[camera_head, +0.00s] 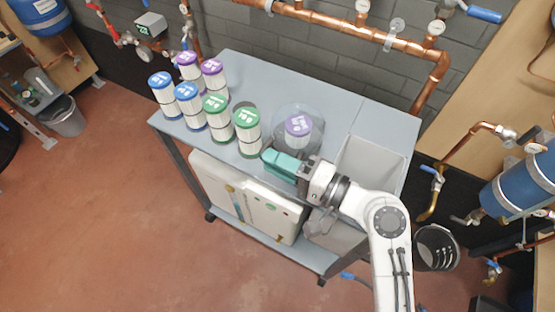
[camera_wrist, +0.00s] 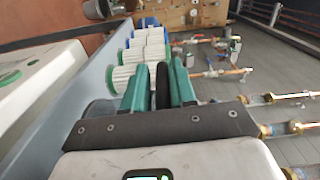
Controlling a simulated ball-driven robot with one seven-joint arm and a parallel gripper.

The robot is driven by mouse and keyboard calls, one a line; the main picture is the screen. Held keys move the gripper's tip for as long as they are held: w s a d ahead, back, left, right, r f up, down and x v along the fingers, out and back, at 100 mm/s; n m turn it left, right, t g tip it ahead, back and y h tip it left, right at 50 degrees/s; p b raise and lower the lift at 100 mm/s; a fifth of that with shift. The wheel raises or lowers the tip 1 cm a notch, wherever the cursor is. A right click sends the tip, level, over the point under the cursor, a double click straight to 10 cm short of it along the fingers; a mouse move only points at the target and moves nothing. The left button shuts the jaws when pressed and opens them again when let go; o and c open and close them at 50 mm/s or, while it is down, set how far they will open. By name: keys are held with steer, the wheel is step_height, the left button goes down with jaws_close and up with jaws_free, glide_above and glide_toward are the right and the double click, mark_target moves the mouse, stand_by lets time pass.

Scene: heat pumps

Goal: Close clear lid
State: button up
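The clear lid (camera_head: 318,112) shows in the head view as a round transparent rim or dome around a purple-topped white filter (camera_head: 298,125) on the grey cart top. I cannot tell its exact tilt. My gripper (camera_head: 272,160), with teal fingers, is low over the cart's front edge, just in front of and left of the clear piece. In the wrist view my gripper's two fingers (camera_wrist: 160,75) stand apart with a narrow gap. A dark shape (camera_wrist: 162,88) shows between them; I cannot tell what it is. I see no contact with the lid.
Several filters with blue, purple and green tops, one green-topped filter (camera_head: 247,130) nearest my gripper, stand on the left of the cart top (camera_head: 335,100). A grey bin (camera_head: 372,165) is on the right. Copper pipes (camera_head: 330,28) run along the back wall.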

steer(key=o, duration=0.3)
steer(key=b+v, duration=0.1)
steer(key=v, duration=1)
stand_by(0.5)
